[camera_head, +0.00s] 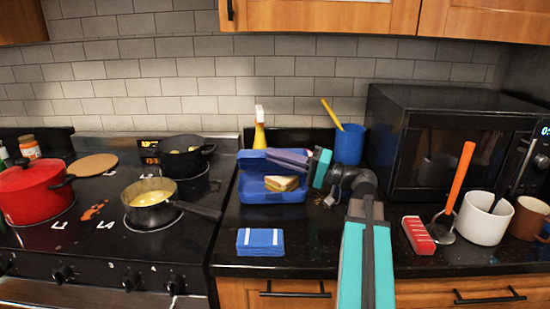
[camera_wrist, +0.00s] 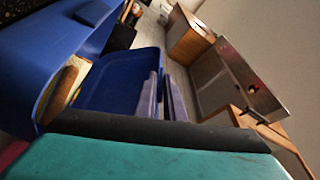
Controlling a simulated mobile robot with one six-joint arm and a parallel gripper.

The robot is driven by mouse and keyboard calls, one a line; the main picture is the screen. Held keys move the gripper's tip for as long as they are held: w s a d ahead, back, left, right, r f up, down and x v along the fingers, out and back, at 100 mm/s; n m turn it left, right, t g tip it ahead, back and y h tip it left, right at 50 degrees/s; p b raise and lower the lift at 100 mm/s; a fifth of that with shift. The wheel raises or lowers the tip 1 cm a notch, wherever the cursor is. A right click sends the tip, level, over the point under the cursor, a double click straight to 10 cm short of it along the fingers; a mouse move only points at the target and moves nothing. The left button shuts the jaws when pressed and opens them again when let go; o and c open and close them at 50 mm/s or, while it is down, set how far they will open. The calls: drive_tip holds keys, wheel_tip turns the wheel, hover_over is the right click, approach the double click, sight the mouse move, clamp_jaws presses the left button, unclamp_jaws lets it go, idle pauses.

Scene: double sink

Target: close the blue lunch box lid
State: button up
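The blue lunch box (camera_head: 262,196) stands open on the dark counter, with a sandwich (camera_head: 281,183) inside. Its lid (camera_head: 251,161) is raised at the back. In the wrist view, the lid (camera_wrist: 122,82) is behind and left of my fingers, and the box (camera_wrist: 40,62) is at the left with the sandwich (camera_wrist: 60,93) partly visible. My gripper (camera_head: 284,157) reaches in from the right, over the box and in front of the lid, hiding part of it. In the wrist view, the fingers (camera_wrist: 163,97) are close together with nothing seen between them. I cannot tell whether they touch the lid.
A blue cloth-like item (camera_head: 260,242) lies in front of the box. A spray bottle (camera_head: 259,130) and a blue cup (camera_head: 349,145) stand behind. The stove with pans (camera_head: 150,211) is left; the microwave (camera_head: 440,140) is right. Counter beside the blue item is clear.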

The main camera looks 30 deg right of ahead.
drive_tip(key=o, duration=0.4)
drive_tip(key=shift+o, duration=0.2)
drive_tip(key=shift+d, duration=0.1)
drive_tip(key=v, duration=0.7)
drive_tip(key=shift+s, duration=0.2)
drive_tip(key=shift+d+f, duration=0.1)
drive_tip(key=shift+d, duration=0.1)
